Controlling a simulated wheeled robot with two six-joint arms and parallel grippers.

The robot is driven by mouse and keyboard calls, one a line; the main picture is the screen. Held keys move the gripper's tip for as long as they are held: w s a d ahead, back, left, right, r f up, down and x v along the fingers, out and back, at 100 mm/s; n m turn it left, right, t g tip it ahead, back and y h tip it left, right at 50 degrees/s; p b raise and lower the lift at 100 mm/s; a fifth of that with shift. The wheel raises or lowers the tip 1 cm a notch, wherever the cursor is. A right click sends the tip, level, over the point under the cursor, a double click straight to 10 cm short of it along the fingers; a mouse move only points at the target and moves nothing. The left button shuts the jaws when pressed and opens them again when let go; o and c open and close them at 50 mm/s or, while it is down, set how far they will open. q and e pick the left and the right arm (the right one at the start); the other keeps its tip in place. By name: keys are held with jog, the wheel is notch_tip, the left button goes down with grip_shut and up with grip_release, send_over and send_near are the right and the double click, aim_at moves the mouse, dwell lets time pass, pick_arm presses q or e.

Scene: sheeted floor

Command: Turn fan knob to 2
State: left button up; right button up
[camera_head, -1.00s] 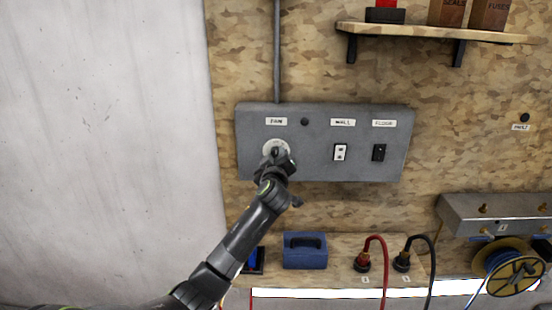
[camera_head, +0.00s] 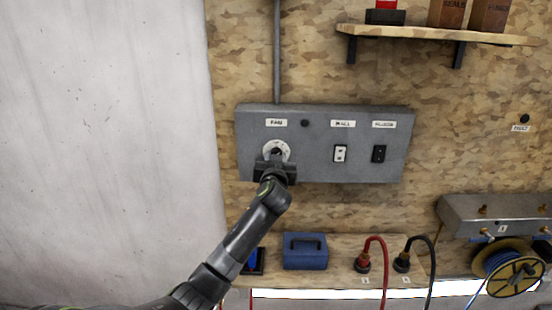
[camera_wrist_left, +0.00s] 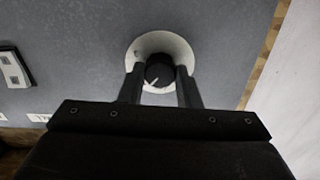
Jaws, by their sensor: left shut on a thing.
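The fan knob (camera_wrist_left: 158,72) is dark with a white pointer line and sits on a round white dial (camera_wrist_left: 178,46). In the head view the dial (camera_head: 284,146) is under the FAN label (camera_head: 277,122) on the grey panel (camera_head: 315,142). My left gripper (camera_wrist_left: 160,84) is shut on the knob, one finger on each side. In the head view the left gripper (camera_head: 275,160) covers the lower part of the dial. The dial's numbers are too small to read. My right gripper is not in view.
On the same panel are a white switch (camera_head: 340,153) under WALL and a black switch (camera_head: 379,153). A shelf (camera_head: 440,34) is above.

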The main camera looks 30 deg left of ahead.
pick_arm(q)
jog(key=shift+m+p, duration=1)
jog(key=shift+m, duration=2.6)
jog(key=shift+f, duration=0.1)
jog(key=o, duration=1)
jog(key=b+v, duration=0.4)
jog(key=v, duration=1.3)
jog(key=shift+s+d, duration=0.15)
jog(key=shift+d, duration=0.05)
